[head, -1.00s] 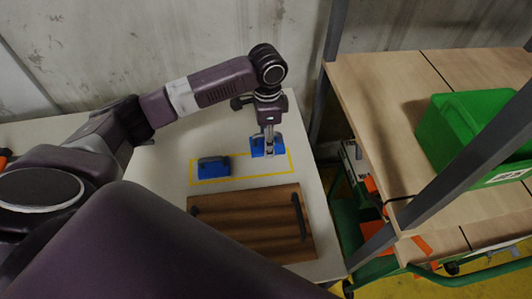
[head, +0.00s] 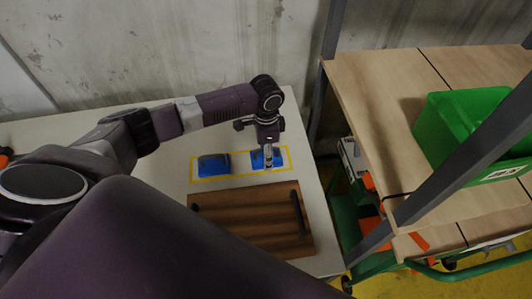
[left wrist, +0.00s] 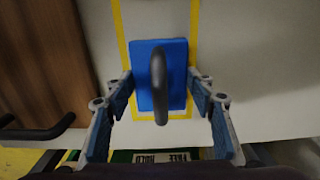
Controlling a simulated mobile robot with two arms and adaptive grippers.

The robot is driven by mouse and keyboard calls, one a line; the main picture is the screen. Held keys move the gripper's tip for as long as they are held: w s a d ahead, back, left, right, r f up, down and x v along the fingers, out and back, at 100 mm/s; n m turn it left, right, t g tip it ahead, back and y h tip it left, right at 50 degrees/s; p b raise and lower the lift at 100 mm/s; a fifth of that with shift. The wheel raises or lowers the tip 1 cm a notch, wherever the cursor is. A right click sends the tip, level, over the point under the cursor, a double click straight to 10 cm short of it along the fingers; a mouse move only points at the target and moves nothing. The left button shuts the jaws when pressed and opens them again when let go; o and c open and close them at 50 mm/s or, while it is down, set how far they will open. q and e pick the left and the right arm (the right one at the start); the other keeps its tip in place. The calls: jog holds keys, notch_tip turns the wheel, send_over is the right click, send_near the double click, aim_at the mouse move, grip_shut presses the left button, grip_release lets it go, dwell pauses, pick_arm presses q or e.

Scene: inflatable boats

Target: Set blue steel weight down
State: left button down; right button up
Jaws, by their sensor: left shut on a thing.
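My left gripper (head: 268,152) is shut on a blue steel weight (head: 257,160), a block with a dark handle, over the right part of a yellow outline on the white table. In the left wrist view the fingers (left wrist: 160,88) flank the blue weight (left wrist: 148,62) and its dark handle. The weight is at or very near the table top; I cannot tell whether it touches. A second blue weight (head: 213,165) stands in the left part of the yellow outline (head: 240,177). My right gripper is not in view.
A brown wooden board (head: 250,222) with two black handles lies just in front of the outline. A grey post and a wooden shelf (head: 375,95) with a green bin (head: 435,130) stand to the right. The white table (head: 165,180) is clear left of the outline.

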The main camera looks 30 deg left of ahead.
pick_arm(q)
jog(key=shift+w, duration=0.1)
jog(key=c, duration=0.9)
grip_release()
jog(key=shift+r, duration=0.1)
notch_tip(320, 180, up, 12)
jog(key=shift+b, duration=0.75)
